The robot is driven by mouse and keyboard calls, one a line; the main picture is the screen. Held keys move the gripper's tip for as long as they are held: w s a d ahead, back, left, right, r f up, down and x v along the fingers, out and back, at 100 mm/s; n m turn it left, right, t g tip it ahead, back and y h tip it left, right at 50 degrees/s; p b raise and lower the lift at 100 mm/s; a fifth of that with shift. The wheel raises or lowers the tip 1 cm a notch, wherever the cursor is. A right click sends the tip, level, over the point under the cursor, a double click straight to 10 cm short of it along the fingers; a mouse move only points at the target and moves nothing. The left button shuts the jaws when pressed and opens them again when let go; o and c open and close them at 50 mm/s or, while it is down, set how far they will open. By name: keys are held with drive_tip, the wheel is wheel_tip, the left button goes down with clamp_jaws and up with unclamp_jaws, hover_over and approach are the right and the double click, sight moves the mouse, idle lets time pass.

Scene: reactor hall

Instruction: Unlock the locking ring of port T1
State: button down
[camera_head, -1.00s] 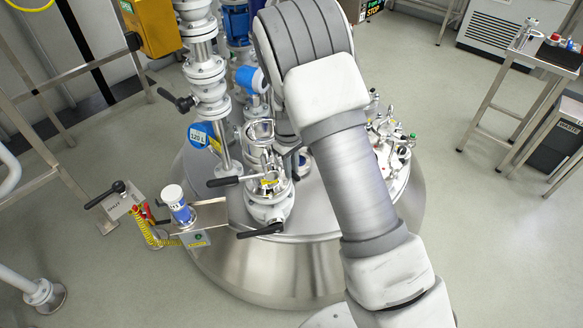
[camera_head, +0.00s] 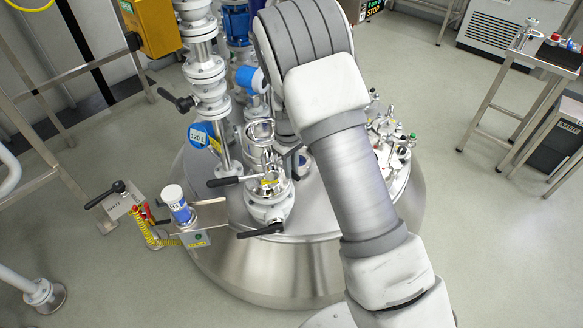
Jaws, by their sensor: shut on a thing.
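A metal port assembly (camera_head: 268,190) stands on the lid of the steel vessel (camera_head: 270,270), near the picture's middle. It has a small yellow label, a black-tipped handle (camera_head: 224,181) pointing left and a lower black handle (camera_head: 260,231). An upright round metal ring (camera_head: 260,131) shows at its top. I cannot read whether this is port T1, and I cannot make out a locking ring's position. My arm crosses from the lower right to the top middle, and its far end goes down behind its own links. My gripper is hidden there.
A column of white valves and flanges (camera_head: 207,75) rises left of the port. Small fittings (camera_head: 393,135) stand on the lid to the right of my arm. A blue-and-white container (camera_head: 178,205) sits on a side bracket. Open floor lies between the vessel and the right-hand table (camera_head: 545,50).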

drive_tip(key=shift+w+d, duration=0.1)
drive_tip(key=shift+d, duration=0.05)
idle(0.3)
drive_tip(key=w+d+n, duration=0.4)
drive_tip(key=w+n, duration=0.4)
drive_tip(key=n, duration=0.1)
drive_tip(key=shift+y, duration=0.3)
drive_tip(key=shift+w+r, duration=0.1)
idle(0.4)
drive_tip(key=c, duration=1.1)
unclamp_jaws()
wheel_tip(320, 180, up, 17)
drive_tip(key=s+p, duration=0.1)
drive_tip(key=p, duration=0.1)
drive_tip(key=shift+r+p, duration=0.15)
drive_tip(key=shift+p, duration=0.25)
